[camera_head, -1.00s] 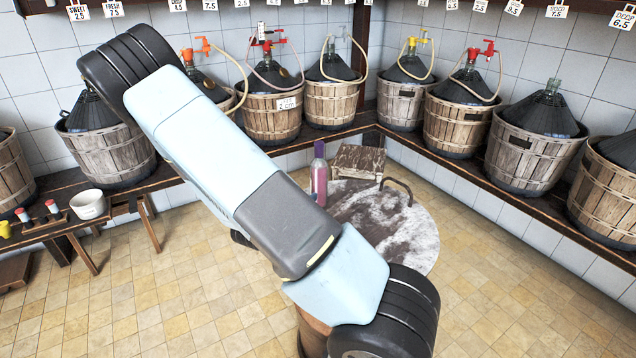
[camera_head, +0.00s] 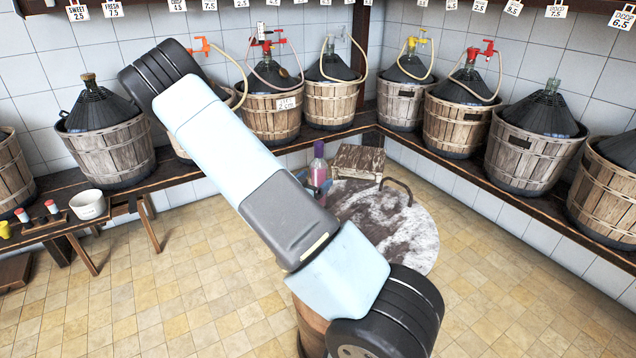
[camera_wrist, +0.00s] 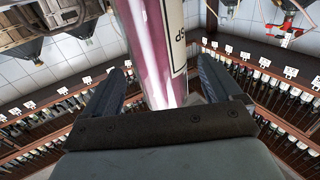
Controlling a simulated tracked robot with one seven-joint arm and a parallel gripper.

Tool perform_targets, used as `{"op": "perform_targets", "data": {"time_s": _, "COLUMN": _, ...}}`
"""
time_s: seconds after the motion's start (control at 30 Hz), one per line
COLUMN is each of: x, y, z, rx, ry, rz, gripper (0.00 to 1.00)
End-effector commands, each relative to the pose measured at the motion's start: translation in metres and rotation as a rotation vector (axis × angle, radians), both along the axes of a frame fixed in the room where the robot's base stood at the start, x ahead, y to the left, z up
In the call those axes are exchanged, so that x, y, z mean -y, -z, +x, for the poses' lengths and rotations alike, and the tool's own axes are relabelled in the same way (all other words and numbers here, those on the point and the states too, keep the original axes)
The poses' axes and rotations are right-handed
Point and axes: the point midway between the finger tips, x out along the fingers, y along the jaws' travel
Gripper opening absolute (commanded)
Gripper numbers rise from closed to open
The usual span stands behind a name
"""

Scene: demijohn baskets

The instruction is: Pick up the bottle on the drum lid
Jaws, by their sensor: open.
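The bottle (camera_head: 319,152), with pink contents, a purple top and a pale label, stands upright on the round drum lid (camera_head: 405,230). My arm hides part of the lid in the head view. My gripper (camera_wrist: 160,72) is open, with the bottle (camera_wrist: 152,35) between its two fingers in the wrist view. There is a visible gap between the left finger and the glass; I cannot tell whether the right finger touches it. In the head view a small part of my gripper (camera_head: 325,187) shows at the bottle's lower body.
Basketed demijohns (camera_head: 270,115) line the wall shelf. A low bench at the left holds a white bowl (camera_head: 88,205). The tiled floor (camera_head: 190,290) is largely clear.

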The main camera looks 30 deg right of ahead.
Motion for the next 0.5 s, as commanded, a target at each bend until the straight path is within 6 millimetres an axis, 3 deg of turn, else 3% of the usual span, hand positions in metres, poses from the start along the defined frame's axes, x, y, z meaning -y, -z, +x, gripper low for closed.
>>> {"op": "perform_targets", "data": {"time_s": 0.3, "x": 0.035, "y": 0.001, "z": 0.020, "rx": 0.000, "ry": 0.002, "rz": -0.001, "gripper": 0.92}}
{"op": "perform_targets", "data": {"time_s": 0.5, "x": 0.040, "y": 0.001, "z": 0.024, "rx": 0.000, "ry": 0.000, "rz": 0.000, "gripper": 0.92}}
